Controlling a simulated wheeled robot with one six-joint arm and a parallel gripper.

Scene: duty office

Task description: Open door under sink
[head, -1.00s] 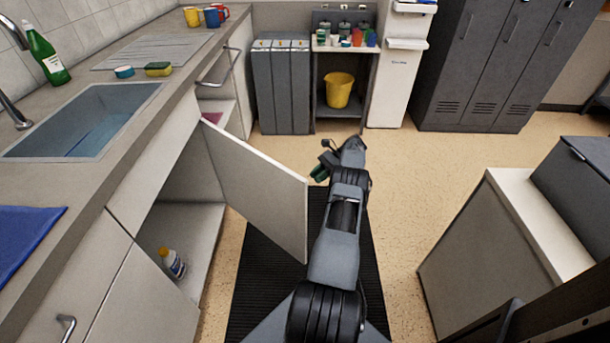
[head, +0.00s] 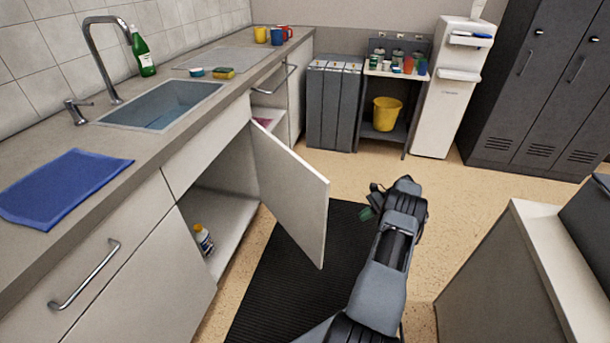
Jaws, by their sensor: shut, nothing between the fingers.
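The white door (head: 292,190) under the sink (head: 160,104) stands swung well out from the counter front, over the floor mat. The cabinet behind it (head: 218,215) is open to view, with a white bottle (head: 203,240) with a yellow part inside on its floor. My gripper (head: 372,203) is to the right of the door's free edge, apart from it. It is shut and empty, with its fingers partly hidden behind the wrist.
A black mat (head: 290,290) lies on the floor below the door. A grey cabinet with a white top (head: 545,230) stands close on the right. A yellow bucket (head: 386,113) sits on the shelf unit at the back. The floor beyond my gripper is clear.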

